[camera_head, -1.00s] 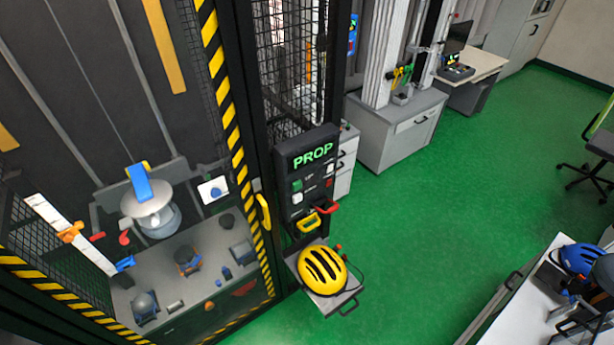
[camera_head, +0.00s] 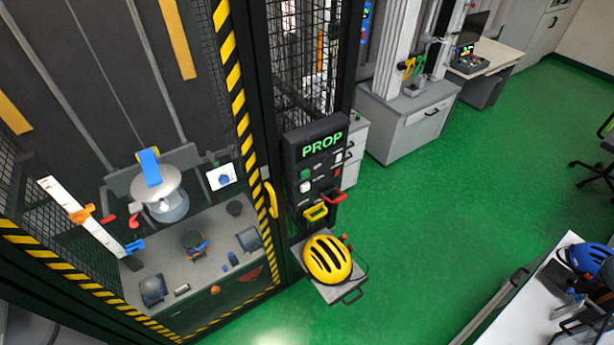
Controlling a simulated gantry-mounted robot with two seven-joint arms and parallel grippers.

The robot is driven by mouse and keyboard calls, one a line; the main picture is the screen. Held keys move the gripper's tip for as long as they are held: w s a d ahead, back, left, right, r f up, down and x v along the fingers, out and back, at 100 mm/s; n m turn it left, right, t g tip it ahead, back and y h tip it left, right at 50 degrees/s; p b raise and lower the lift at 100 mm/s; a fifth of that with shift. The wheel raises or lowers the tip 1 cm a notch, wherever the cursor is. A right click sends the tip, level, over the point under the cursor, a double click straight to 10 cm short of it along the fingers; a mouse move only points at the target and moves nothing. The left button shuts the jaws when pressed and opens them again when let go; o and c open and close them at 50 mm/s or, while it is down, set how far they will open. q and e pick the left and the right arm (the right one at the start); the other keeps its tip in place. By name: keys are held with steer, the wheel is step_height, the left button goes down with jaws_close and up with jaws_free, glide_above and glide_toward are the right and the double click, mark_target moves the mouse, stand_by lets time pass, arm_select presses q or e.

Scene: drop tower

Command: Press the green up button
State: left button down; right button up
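More small white and red buttons are in a column to the right. The button labels are too small to read clearly. The panel is on the post at the right side of the drop tower cage. Neither of my grippers is in view, and nothing covers the green button.
A yellow helmet (camera_head: 327,259) lies on a small shelf under the panel. The striped cage frame (camera_head: 240,110) stands to the left. Green floor (camera_head: 430,220) is open to the right. A white table with a blue helmet (camera_head: 588,257) is at the lower right.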

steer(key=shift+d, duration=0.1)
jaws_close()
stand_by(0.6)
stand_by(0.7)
